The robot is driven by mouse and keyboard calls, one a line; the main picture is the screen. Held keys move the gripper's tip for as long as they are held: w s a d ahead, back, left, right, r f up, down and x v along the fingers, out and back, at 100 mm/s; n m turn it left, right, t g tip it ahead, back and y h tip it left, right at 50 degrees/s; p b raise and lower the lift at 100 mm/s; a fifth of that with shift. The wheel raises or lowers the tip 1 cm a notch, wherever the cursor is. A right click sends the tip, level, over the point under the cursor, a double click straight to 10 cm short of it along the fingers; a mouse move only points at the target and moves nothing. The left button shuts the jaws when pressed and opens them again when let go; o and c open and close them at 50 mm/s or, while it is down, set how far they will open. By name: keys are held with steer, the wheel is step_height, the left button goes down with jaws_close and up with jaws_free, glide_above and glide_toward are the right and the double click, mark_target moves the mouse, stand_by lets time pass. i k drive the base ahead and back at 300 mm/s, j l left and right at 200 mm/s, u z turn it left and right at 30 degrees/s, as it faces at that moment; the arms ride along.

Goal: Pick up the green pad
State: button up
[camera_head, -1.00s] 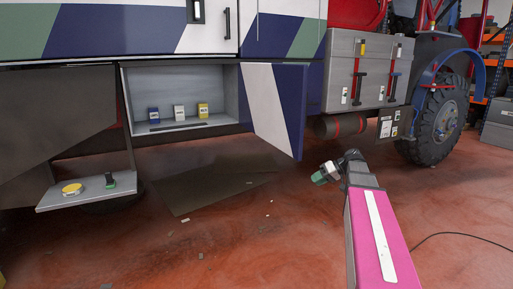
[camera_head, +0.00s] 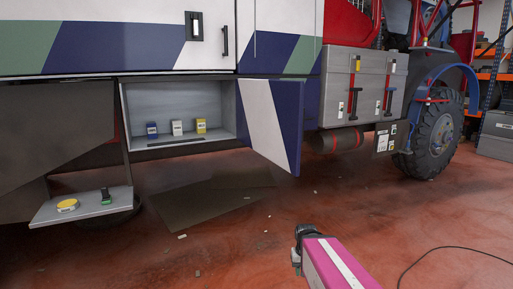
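A small dark-and-green object (camera_head: 106,197), which looks like the green pad, stands on the low grey fold-out step (camera_head: 80,210) at the left, to the right of a round yellow pad (camera_head: 67,205). My gripper (camera_head: 296,258) is low at bottom centre, over the red floor, well to the right of the step and apart from it. The arm's dark wrist and pink link cover most of it. Its fingers are too small and hidden to show whether they are open or hold anything.
An open truck compartment (camera_head: 180,90) holds blue, white and yellow boxes. A dark flat sheet (camera_head: 215,200) lies on the floor. A black cable (camera_head: 440,252) runs at right.

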mark_target(107, 198)
steer(key=u, duration=1.65)
